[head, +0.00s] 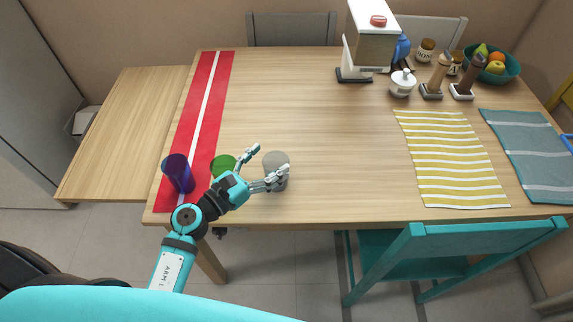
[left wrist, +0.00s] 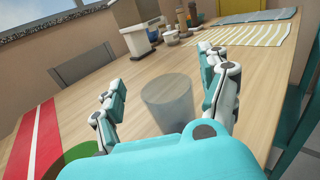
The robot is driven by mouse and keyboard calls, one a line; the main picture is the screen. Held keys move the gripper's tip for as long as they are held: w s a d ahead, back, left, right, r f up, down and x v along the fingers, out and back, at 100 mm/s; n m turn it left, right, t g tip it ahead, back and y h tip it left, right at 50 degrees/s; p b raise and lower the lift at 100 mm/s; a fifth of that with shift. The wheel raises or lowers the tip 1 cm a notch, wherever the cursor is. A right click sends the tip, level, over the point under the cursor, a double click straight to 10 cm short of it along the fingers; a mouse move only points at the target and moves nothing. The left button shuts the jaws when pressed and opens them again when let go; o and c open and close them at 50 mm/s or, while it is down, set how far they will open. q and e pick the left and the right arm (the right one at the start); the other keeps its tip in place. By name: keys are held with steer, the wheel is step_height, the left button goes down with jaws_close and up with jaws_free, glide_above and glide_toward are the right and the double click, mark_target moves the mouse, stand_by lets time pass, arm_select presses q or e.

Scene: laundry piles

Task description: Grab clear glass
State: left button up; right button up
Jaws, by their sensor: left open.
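The clear glass (head: 275,166) stands upright near the front edge of the wooden table. It looks greyish and see-through. My left gripper (head: 266,164) is open, with its fingers pointing right toward the glass; one finger crosses in front of the glass and the other is behind and left of it. In the left wrist view the clear glass (left wrist: 168,98) stands between the two spread fingers of the left gripper (left wrist: 166,82). I cannot tell whether a finger touches it. My right gripper is not in view.
A green glass (head: 222,164) is just behind my left gripper, and a purple glass (head: 179,174) is left on the red runner (head: 205,110). A yellow striped mat (head: 450,160) lies right. A coffee machine (head: 368,45) stands at the back. The table middle is clear.

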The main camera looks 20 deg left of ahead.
arm_select(q)
steer(key=f, duration=0.2)
steer(key=f+b, duration=0.1)
steer(key=f, duration=0.3)
steer(key=shift+s+a+f+b, duration=0.1)
steer(key=shift+s+f+b, duration=0.2)
steer(key=shift+s+f, duration=0.05)
steer(key=x, duration=0.1)
steer(key=p+x, duration=0.1)
steer(key=x, duration=0.1)
steer(key=shift+w+r, duration=0.15)
steer(key=shift+r, duration=0.25)
steer(key=x, duration=0.4)
steer(key=shift+f+p, duration=0.2)
steer(key=shift+p, duration=0.15)
steer(key=shift+w, duration=0.2)
steer(key=c, duration=1.4)
steer(key=shift+c, duration=0.3)
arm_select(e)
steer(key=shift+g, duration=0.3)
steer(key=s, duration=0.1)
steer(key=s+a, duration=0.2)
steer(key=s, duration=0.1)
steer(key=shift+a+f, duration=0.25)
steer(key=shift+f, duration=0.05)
arm_select(q)
jaws_close()
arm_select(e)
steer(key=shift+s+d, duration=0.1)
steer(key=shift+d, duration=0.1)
